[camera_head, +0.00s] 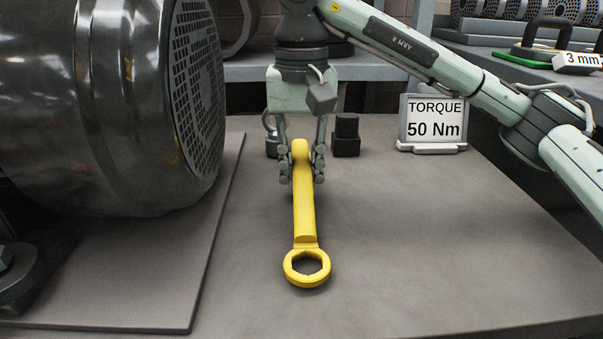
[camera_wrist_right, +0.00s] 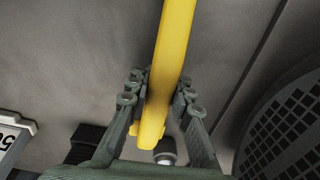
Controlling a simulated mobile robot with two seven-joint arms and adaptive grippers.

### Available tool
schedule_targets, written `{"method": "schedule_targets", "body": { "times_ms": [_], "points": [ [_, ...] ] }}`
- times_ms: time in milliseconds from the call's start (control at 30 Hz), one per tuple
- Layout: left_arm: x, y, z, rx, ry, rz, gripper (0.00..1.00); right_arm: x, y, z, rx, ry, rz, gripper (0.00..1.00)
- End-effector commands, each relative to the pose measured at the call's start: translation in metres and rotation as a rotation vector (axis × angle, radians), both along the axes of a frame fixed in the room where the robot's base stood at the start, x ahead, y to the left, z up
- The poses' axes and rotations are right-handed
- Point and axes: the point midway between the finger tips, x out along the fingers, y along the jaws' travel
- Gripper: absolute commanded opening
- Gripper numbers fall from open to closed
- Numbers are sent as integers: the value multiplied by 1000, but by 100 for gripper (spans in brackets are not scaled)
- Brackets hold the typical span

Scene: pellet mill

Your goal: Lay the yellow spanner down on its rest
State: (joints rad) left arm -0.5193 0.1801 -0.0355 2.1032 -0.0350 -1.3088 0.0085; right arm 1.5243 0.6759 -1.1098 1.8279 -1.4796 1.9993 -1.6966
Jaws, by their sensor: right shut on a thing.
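The yellow spanner (camera_head: 305,215) has its ring end towards me and its handle pointing away. In the right wrist view the spanner (camera_wrist_right: 172,45) runs up between the fingers. My right gripper (camera_head: 301,176) points down and is shut on the handle near its far end; its fingers also show in the right wrist view (camera_wrist_right: 158,98). I cannot tell whether the ring end touches the bench. A black block (camera_head: 346,136) and a smaller dark piece (camera_head: 272,143) stand just behind the gripper; I cannot tell whether they are the rest. My left gripper is out of view.
A large metal drum with a perforated face (camera_head: 198,85) stands at the left on a plate (camera_head: 175,300). A sign reading TORQUE 50 Nm (camera_head: 433,118) stands at the back right. The grey bench (camera_head: 430,230) is bare to the right of the spanner. Shelves (camera_head: 345,68) lie behind.

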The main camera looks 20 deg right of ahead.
Motion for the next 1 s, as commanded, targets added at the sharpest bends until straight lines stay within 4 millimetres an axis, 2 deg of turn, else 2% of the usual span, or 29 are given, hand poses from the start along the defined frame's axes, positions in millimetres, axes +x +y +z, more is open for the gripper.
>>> {"method": "schedule_targets", "body": {
  "times_ms": [633, 667, 800, 867, 1000],
  "points": [
    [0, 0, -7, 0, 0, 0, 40, 0, 0, -5, 1, -1, 0, 0],
    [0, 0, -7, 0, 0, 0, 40, 0, 0, -5, 1, -1, 0, 20],
    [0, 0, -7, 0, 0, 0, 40, 0, 0, -5, 1, -1, 0, 37],
    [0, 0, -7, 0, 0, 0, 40, 0, 0, -5, 1, -1, 0, 45],
    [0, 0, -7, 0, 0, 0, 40, 0, 0, -6, 0, 0, 0, 45]
  ]
}}
